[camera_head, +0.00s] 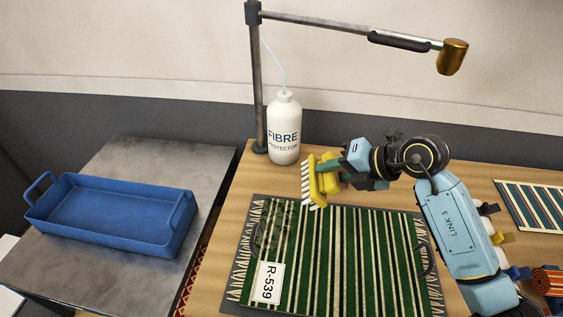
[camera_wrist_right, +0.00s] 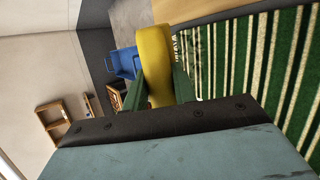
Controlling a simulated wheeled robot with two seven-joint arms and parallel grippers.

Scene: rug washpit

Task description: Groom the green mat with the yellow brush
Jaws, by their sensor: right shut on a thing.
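The yellow brush (camera_head: 325,180) with white bristles is held by my right gripper (camera_head: 345,172) above the mat's back edge, bristles facing left. In the right wrist view the brush (camera_wrist_right: 154,60) sits between the green fingers (camera_wrist_right: 157,88), and the striped mat (camera_wrist_right: 250,60) shows at right. My left gripper is not in view.
A white bottle labelled Fibre Protector (camera_head: 284,130) stands behind the brush, beside a lamp post (camera_head: 257,90) whose arm reaches overhead. A blue tray (camera_head: 110,213) rests on the grey side table (camera_head: 120,160) at left. Another striped mat (camera_head: 535,205) lies at far right.

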